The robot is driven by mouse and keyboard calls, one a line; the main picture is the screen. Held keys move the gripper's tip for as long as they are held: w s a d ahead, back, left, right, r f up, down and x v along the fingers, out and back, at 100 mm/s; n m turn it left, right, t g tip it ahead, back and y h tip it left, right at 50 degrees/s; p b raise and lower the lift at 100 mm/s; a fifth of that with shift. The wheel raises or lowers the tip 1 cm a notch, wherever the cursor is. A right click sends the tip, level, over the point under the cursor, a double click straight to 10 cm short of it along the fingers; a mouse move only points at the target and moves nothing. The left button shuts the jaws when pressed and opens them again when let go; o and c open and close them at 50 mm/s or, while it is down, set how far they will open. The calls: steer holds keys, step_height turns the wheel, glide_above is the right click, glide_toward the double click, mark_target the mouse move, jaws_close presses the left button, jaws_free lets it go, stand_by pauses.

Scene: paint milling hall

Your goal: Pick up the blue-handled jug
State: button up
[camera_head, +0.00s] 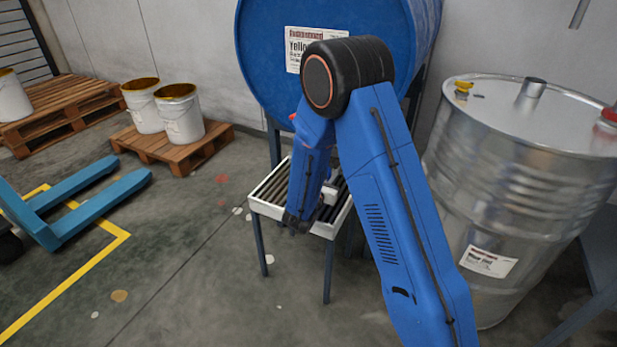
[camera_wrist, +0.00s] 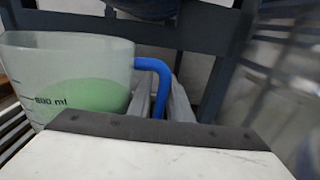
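The jug (camera_wrist: 85,90) is clear plastic with a green liquid inside and an "800 ml" mark. It stands at the left of the wrist view, with its blue handle (camera_wrist: 163,85) on its right side. Grey finger parts of my gripper (camera_wrist: 164,105) show beside the handle, just beyond the white and black gripper body. Whether they press on the handle is hidden. In the head view my arm reaches down to the slatted stand (camera_head: 268,208), and the arm covers the jug there.
A blue drum (camera_head: 262,70) lies above and behind the stand. A large silver drum (camera_head: 510,180) stands to the right. White buckets (camera_head: 182,118) on a pallet (camera_head: 215,142) and a blue pallet jack (camera_head: 95,203) are at the left.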

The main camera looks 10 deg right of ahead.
jaws_close()
stand_by(1.3)
